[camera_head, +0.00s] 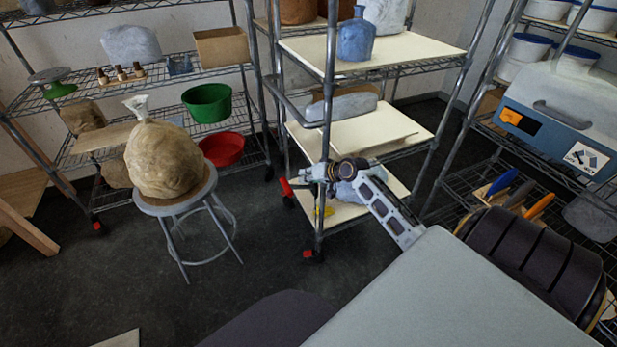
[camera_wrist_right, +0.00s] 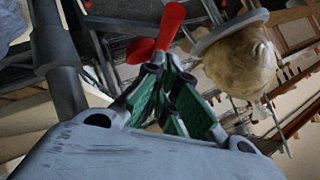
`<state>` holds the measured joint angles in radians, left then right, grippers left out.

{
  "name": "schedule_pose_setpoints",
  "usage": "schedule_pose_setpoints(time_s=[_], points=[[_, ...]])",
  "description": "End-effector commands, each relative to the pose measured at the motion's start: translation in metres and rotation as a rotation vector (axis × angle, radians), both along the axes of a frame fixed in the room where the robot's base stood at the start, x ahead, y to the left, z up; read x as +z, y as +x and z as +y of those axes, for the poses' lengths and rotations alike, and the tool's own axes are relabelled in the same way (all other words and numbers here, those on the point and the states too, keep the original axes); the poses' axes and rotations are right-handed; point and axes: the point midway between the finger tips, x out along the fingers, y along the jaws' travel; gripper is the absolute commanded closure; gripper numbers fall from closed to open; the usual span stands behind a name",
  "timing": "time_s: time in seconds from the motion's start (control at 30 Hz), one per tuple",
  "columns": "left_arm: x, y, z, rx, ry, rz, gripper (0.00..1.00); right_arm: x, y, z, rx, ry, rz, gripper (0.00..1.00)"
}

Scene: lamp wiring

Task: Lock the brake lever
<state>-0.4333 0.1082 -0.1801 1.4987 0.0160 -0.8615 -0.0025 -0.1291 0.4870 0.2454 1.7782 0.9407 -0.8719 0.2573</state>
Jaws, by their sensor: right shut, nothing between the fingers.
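A red lever (camera_wrist_right: 172,22) shows in the right wrist view, just beyond the tips of my right gripper (camera_wrist_right: 153,68). Its broad red end points up and a second red part sticks out to the left. My right gripper's green-padded fingers are together, with nothing between them. The tips are close to the lever; I cannot tell whether they touch it. In the head view my right gripper (camera_head: 303,176) is at the front post of the wheeled rack, low down, beside a red part (camera_head: 285,187). My left gripper is out of view.
The wheeled rack (camera_head: 365,47) holds pale shelves with a blue bottle (camera_head: 356,38). A stool (camera_head: 175,205) bears a tied sack (camera_head: 163,158) to the left. Another rack with a grey case (camera_head: 565,112) stands at the right.

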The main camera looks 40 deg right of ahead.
Motion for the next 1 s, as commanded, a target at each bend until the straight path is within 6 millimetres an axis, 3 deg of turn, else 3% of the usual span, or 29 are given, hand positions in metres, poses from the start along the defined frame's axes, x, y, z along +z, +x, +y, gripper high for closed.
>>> schedule_pose_setpoints(time_s=[0.6, 1.0], points=[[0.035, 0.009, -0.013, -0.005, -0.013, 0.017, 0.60, -0.033, 0.044, 0.013, 0.000, 0.001, 0.000, 1.00], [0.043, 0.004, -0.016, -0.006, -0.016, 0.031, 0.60, -0.037, 0.051, 0.015, 0.001, -0.001, 0.000, 1.00]])
